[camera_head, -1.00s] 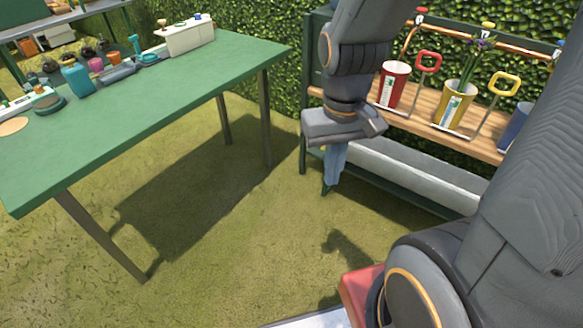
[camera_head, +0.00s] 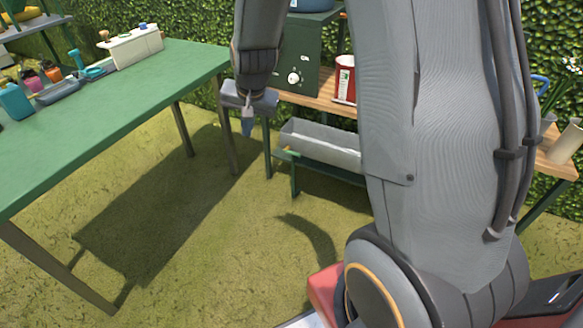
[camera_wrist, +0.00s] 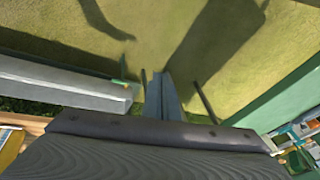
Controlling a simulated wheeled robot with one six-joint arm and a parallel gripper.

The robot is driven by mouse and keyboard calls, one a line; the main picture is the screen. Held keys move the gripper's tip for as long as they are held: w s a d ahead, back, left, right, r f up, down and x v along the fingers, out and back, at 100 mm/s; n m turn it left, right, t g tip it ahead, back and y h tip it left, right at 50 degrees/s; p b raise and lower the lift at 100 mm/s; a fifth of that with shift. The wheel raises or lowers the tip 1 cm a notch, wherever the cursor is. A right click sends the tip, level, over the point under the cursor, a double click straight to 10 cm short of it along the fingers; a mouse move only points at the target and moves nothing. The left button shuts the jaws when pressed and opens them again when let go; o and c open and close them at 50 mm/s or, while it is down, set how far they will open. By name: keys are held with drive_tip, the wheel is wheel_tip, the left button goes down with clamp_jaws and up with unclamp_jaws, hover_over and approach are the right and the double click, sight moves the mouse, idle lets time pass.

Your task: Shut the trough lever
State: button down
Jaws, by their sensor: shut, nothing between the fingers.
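The trough (camera_head: 325,146) is a long pale grey channel low under the wooden shelf of the green stand. It also shows in the wrist view (camera_wrist: 60,84) at the left. A small green piece with a yellowish end (camera_head: 291,152), seemingly the lever, is at the trough's left end; it also shows in the wrist view (camera_wrist: 121,81), just left of the fingers. Its exact position is too small to tell. My gripper (camera_head: 247,127) points down, shut and empty, to the left of the trough's end and apart from it. Its blue-grey fingers also show in the wrist view (camera_wrist: 163,98).
A green table (camera_head: 130,105) with bottles and tools stands at the left, its legs close to my gripper. A dark green box (camera_head: 303,55) with a white knob and a red pot (camera_head: 345,80) stand on the shelf. Grass lies open in front.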

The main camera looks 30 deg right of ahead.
drive_tip(key=w+d+f+m+t+h+b, duration=0.15)
drive_tip(key=w+f+m+t, duration=0.35)
drive_tip(key=w, duration=0.7)
drive_tip(key=w+d+f+m+b, duration=0.15)
drive_tip(key=w+f+m, duration=0.4)
drive_tip(key=w, duration=0.75)
drive_tip(key=w+d+f+m+t+h+b, duration=0.2)
drive_tip(key=w+f+m, duration=0.1)
drive_tip(key=w+f, duration=0.35)
drive_tip(key=w+d+f+m+t+h+b, duration=0.25)
drive_tip(key=w+f+m, duration=0.2)
drive_tip(key=f, duration=0.35)
drive_tip(key=s+d+f+m+t+h+b, duration=0.25)
drive_tip(key=d+f+m+h+b, duration=0.2)
drive_tip(key=f+m, duration=0.65)
drive_tip(key=s+d+f+m+h+b, duration=0.2)
drive_tip(key=s+f+m+h, duration=0.2)
drive_tip(key=s+f, duration=0.3)
drive_tip(key=s+d+f+m+g+h+b, duration=0.1)
drive_tip(key=s+f+m+h, duration=0.4)
drive_tip(key=s, duration=0.7)
drive_tip(key=shift+d+f+m+b, duration=0.5)
drive_tip(key=shift+d+f+m, duration=0.1)
drive_tip(key=shift+f+m, duration=0.3)
drive_tip(key=shift+h, duration=0.25)
